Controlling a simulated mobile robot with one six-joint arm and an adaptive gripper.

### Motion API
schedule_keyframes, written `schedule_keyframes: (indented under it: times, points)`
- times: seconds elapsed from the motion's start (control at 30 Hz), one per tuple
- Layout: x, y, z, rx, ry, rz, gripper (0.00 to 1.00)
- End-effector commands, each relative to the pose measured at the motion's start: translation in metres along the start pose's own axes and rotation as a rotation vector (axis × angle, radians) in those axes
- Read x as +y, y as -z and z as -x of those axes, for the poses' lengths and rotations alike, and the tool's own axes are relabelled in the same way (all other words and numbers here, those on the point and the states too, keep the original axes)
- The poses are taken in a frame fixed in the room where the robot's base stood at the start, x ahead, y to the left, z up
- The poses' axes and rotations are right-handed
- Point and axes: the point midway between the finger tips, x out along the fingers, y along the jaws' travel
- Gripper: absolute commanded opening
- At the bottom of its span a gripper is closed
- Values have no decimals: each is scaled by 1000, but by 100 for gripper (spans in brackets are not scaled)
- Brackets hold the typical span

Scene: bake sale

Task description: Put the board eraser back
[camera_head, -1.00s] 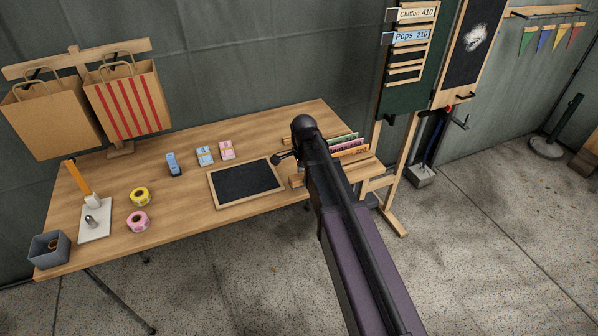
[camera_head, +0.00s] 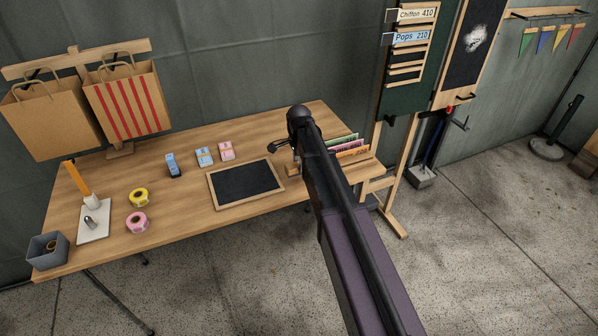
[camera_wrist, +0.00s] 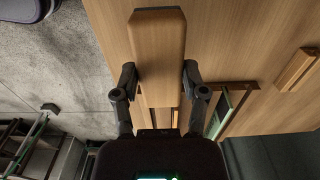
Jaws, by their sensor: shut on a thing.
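In the wrist view a wooden block, which looks like the board eraser (camera_wrist: 158,50), sits between the fingers of my gripper (camera_wrist: 158,82). A dark band shows at its far end. My gripper is shut on it, above the right part of the table. In the head view my arm hides most of my gripper, with a dark finger part (camera_head: 277,147) showing by the slate. The eraser cannot be clearly made out there. A tall blackboard (camera_head: 470,55) with a white chalk smudge stands at the right, with a small ledge (camera_head: 462,97) below it.
A framed slate (camera_head: 246,183) lies on the table (camera_head: 180,210) left of my arm. A rack of coloured cards (camera_head: 350,148) stands just right of it. Another wooden piece (camera_wrist: 297,68) lies on the table in the wrist view. Tape rolls and small packs lie further left.

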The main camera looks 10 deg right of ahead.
Motion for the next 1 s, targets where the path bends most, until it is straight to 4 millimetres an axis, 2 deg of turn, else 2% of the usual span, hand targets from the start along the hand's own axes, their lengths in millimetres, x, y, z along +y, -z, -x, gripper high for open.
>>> schedule_keyframes:
  times: [0.1, 0.33, 0.97, 1.0]
  points:
    - [1, 0, -15, 0, 0, 0, 18]
    - [1, 0, -32, 0, 0, 0, 18]
    - [1, 0, -39, 0, 0, 0, 18]
    - [1, 0, -38, 0, 0, 0, 62]
